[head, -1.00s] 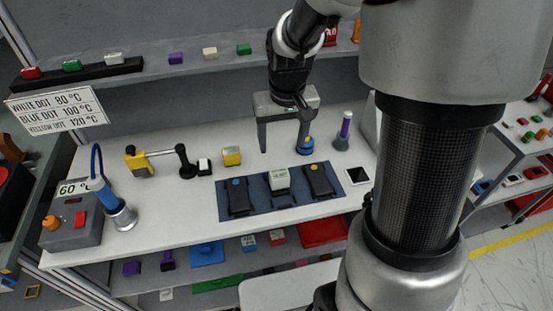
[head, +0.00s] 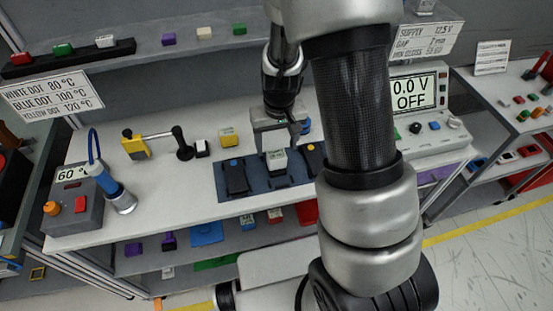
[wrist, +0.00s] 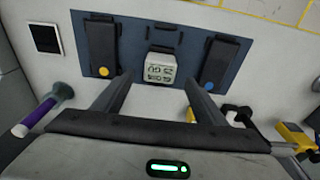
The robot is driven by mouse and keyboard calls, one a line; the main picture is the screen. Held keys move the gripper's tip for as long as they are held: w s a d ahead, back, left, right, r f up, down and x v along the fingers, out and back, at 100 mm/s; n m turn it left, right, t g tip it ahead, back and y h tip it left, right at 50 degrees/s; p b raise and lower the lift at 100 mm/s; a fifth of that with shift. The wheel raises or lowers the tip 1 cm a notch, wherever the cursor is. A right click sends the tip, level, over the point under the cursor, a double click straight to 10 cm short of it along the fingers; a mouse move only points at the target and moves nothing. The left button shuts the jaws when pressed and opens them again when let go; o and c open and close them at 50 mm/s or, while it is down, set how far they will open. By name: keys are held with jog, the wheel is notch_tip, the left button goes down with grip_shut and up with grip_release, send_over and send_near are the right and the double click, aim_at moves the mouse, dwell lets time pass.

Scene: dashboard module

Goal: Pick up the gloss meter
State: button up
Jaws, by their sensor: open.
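The gloss meter appears to be the small pale block with dark lettering (head: 276,161), in the middle of the dark blue mat (head: 259,192) on the bench. In the wrist view this block (wrist: 160,68) shows its lettered face upside down. My gripper (head: 279,146) is open, fingers pointing down, just above the block. In the wrist view my gripper's fingertips (wrist: 157,78) lie to either side of the block, with nothing held. I cannot tell how far down its sides they reach.
A black device with a blue dot (head: 236,178) lies left of the block. One with a yellow dot (wrist: 102,45) lies on the other side. A yellow block (head: 229,138) sits behind the mat. The upper shelf (head: 190,52) runs behind.

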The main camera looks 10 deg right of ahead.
aim_at(276, 154)
jog(key=f, duration=0.5)
jog(key=shift+w, duration=0.2)
jog(key=c, duration=1.2)
jog(key=shift+r, duration=0.1)
jog(key=shift+c, duration=0.7)
